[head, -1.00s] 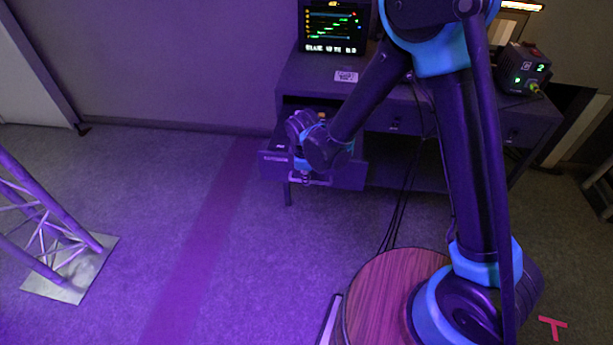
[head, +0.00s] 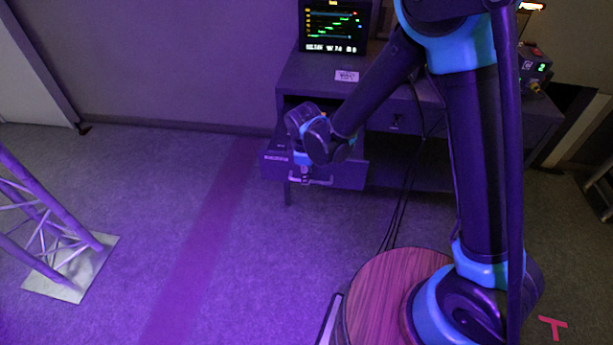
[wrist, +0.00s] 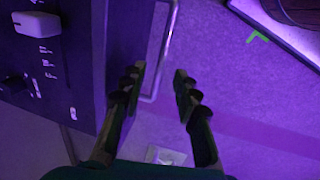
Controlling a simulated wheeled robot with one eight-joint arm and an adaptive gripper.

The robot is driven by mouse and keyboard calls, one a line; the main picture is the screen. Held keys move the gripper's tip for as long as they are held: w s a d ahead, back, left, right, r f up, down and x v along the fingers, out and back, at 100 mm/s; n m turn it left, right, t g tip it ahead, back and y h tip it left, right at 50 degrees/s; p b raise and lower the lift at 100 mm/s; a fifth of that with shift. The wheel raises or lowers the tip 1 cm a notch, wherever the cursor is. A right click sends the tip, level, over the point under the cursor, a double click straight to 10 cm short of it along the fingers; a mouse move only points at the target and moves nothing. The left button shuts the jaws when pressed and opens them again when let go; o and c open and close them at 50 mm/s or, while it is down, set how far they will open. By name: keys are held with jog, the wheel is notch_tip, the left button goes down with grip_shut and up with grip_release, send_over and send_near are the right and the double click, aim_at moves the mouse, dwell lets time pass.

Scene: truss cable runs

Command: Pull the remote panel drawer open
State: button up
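The remote panel drawer (head: 340,175) stands pulled out from the left end of the desk, with a dark opening behind it. Its pale bar handle (head: 323,182) runs along the front. In the head view my gripper (head: 304,177) is at the handle, partly hidden by my wrist.
The desk (head: 300,75) carries a monitor (head: 334,27) and a small box (head: 535,68) with a green display. Dark cables (head: 407,190) hang below it. A truss tower (head: 45,215) stands on a plate at left. The floor before the drawer is clear.

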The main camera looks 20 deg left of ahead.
notch_tip(320, 180, up, 10)
jog(key=s, duration=0.2)
jog(key=shift+d+f, duration=0.15)
jog(key=shift+d, duration=0.05)
jog(key=shift+w+d, duration=0.1)
jog(key=w+d+r+m, duration=0.1)
jog(key=w+d+m, duration=0.3)
jog(key=d, duration=0.7)
jog(key=w+d+r+m, duration=0.25)
jog(key=d+m, duration=0.25)
jog(key=d, duration=0.7)
jog(key=s+d+f+m, duration=0.1)
jog(key=s+d+m, duration=0.1)
jog(key=d+m, duration=0.2)
jog(key=s+d+f+m+t, duration=0.1)
jog(key=s+d+m, duration=0.2)
jog(key=d, duration=0.7)
jog(key=s+d+f+m+t, duration=0.1)
jog(key=s+d+m, duration=0.2)
jog(key=d, duration=0.4)
jog(key=shift+d+f+m+h, duration=0.3)
jog(key=shift+d+m, duration=0.05)
jog(key=shift+m, duration=0.55)
